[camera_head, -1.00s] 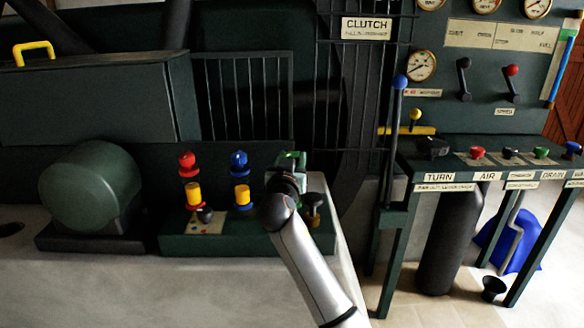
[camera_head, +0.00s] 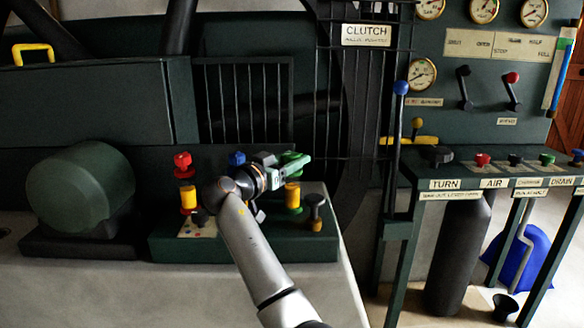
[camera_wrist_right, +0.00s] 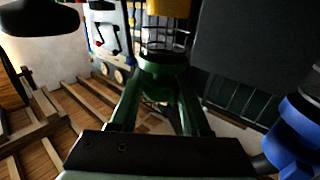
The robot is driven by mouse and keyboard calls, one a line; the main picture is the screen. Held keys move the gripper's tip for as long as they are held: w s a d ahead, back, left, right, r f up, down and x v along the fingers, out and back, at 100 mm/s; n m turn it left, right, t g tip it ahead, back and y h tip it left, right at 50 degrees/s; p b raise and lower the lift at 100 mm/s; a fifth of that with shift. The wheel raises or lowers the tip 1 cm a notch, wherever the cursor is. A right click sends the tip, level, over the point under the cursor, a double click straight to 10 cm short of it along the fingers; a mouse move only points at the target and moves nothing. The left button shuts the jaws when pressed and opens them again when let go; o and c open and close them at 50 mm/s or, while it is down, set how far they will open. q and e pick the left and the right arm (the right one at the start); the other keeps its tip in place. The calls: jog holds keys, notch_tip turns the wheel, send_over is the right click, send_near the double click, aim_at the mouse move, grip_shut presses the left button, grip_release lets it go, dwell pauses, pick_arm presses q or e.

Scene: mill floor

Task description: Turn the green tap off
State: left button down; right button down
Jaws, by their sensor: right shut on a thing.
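The green tap (camera_head: 293,196) stands at the right of a row of three on a dark green block, with a yellow body and a green ring at its foot. Its green top is partly covered by my right gripper (camera_head: 297,165), which comes in from the left with its fingers pointing right. In the right wrist view, the two green fingers close in on the green cap (camera_wrist_right: 163,68). The gripper is shut on it. A clear caged part and a yellow part show beyond the cap. How far the cap is turned I cannot tell. My left gripper is not in view.
The blue tap (camera_head: 237,159) is largely hidden behind my right arm; the red tap (camera_head: 183,166) stands left of it. A tall blue-topped lever (camera_head: 398,130) and a control bench (camera_head: 470,172) stand further right.

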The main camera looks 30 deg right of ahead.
jog(key=shift+r+m+g+h+b, duration=0.15)
jog(key=shift+m+g+h+b, duration=0.2)
jog(key=shift+m+g, duration=0.45)
jog(key=shift+d+g, duration=0.1)
jog(key=shift+g, duration=0.5)
jog(key=shift+c, duration=2)
grip_release()
jog(key=p+v, duration=0.1)
jog(key=v, duration=1.1)
jog(key=shift+a+f+p, duration=0.25)
jog(key=shift+a+p, duration=0.05)
jog(key=shift+p, duration=0.05)
jog(key=shift+s, duration=0.1)
